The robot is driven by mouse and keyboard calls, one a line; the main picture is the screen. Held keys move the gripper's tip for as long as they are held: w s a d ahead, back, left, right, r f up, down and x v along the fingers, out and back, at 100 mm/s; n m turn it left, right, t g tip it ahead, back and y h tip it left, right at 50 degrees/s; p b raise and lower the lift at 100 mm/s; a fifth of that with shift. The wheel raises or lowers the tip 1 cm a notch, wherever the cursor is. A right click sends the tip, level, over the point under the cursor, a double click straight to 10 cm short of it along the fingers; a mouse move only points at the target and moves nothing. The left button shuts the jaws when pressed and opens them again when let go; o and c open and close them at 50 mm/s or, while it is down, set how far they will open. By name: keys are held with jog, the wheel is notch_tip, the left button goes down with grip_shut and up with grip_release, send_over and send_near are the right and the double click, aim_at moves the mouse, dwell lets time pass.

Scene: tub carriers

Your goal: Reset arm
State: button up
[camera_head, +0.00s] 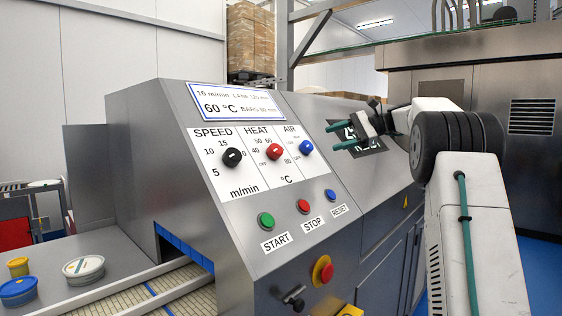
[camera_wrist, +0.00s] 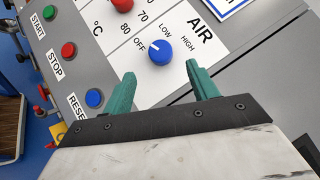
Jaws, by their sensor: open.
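My gripper (camera_head: 337,136) has teal fingers and is held in the air in front of the machine's sloping panel, to the right of the AIR knob in the head view. In the wrist view my gripper (camera_wrist: 165,88) is open and empty, with its fingertips apart. The blue AIR knob (camera_wrist: 160,51) shows beyond the fingertips, with its white mark toward OFF. The same AIR knob (camera_head: 306,147) shows in the head view, beside the red HEAT knob (camera_head: 274,152) and the black SPEED knob (camera_head: 232,157). I cannot tell the gap between fingers and panel.
Below the knobs are the green START (camera_head: 265,220), red STOP (camera_head: 303,206) and blue RESET (camera_head: 330,195) buttons. A red emergency stop (camera_head: 323,271) sits lower on the machine. Several round tubs, including a white-lidded one (camera_head: 84,268), stand at left beside the conveyor (camera_head: 150,290).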

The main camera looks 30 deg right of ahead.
jog(key=shift+a, duration=0.15)
jog(key=s+a+f+n+g+h, duration=0.25)
jog(key=s+a, duration=0.45)
jog(key=a, duration=0.5)
jog(key=s+a+f+n+g+h, duration=0.2)
jog(key=s+a+f+n+h, duration=0.15)
jog(key=s+a, duration=0.6)
jog(key=s+a+f+n+h, duration=0.3)
jog(key=s+a+f+n, duration=0.1)
jog(key=s+f, duration=0.6)
jog(key=s+a+f+n+g+h, duration=0.1)
jog(key=s+a+f+n+h, duration=0.2)
jog(key=s+f, duration=0.7)
jog(key=s+a+n, duration=0.1)
jog(key=s+n, duration=0.1)
jog(key=s, duration=0.2)
jog(key=shift+s+h, duration=0.25)
jog(key=shift+h, duration=0.05)
jog(key=shift+g, duration=0.25)
jog(key=shift+c, duration=0.3)
